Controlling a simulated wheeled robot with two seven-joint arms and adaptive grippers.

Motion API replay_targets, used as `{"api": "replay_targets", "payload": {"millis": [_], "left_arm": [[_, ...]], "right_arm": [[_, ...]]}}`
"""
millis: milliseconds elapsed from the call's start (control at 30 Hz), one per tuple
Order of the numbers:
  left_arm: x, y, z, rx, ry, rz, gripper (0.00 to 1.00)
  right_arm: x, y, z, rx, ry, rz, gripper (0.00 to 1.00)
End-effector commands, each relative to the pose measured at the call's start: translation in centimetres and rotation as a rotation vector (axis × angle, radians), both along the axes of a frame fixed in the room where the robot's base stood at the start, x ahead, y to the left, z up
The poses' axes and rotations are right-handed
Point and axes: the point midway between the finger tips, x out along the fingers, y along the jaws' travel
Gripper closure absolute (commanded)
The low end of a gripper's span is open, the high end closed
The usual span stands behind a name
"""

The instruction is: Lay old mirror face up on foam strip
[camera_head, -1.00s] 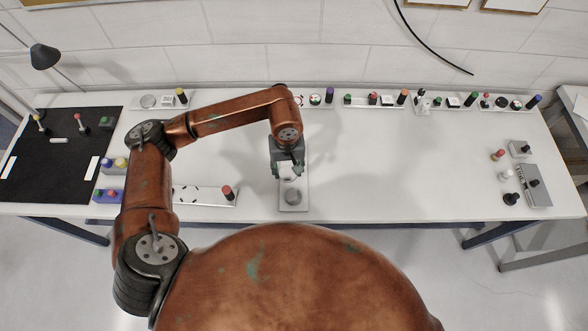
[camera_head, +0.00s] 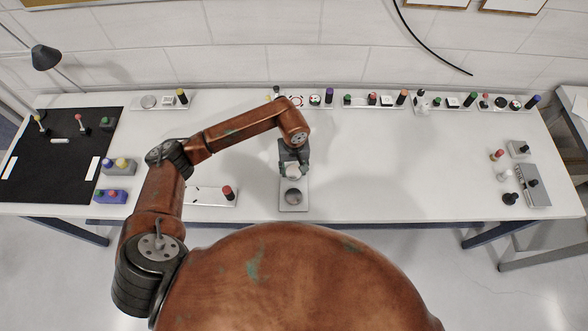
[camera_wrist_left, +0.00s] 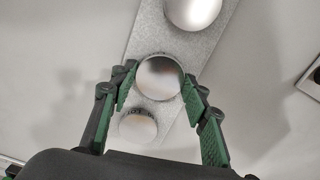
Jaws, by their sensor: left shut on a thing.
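Whether the mirror touches the strip, I cannot tell. In the head view one disc (camera_head: 293,197) lies at the strip's near end. My right gripper is not in view.
A white tray with a red-topped post (camera_head: 228,192) stands left of the strip. Several trays of small parts line the back edge. A black mat (camera_head: 50,175) covers the far left. A grey plate (camera_head: 533,185) and loose posts stand at the right. The table right of the strip is clear.

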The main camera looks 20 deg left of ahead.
Motion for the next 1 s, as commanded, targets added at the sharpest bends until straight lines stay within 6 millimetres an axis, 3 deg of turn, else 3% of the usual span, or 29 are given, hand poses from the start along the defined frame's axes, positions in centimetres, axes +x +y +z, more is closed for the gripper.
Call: {"api": "replay_targets", "payload": {"millis": [167, 200, 433, 767, 867, 1000], "left_arm": [[0.0, 0.0, -0.4, -0.001, 0.000, -0.001, 0.84], [0.0, 0.0, -0.4, -0.001, 0.000, 0.000, 0.55], [0.0, 0.0, -0.3, 0.000, 0.000, 0.000, 0.40], [0.0, 0.0, 0.0, 0.000, 0.000, 0.001, 0.40], [0.1, 0.0, 0.8, 0.000, -0.003, 0.000, 0.40], [0.2, 0.1, 3.4, 0.001, -0.006, -0.001, 0.40]], "right_arm": [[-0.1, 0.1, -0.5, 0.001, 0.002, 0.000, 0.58], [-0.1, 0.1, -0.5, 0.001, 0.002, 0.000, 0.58], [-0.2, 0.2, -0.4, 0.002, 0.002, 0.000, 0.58], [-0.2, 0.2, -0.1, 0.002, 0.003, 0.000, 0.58], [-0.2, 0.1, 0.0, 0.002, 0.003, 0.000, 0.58], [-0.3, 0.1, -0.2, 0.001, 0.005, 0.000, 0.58]]}}
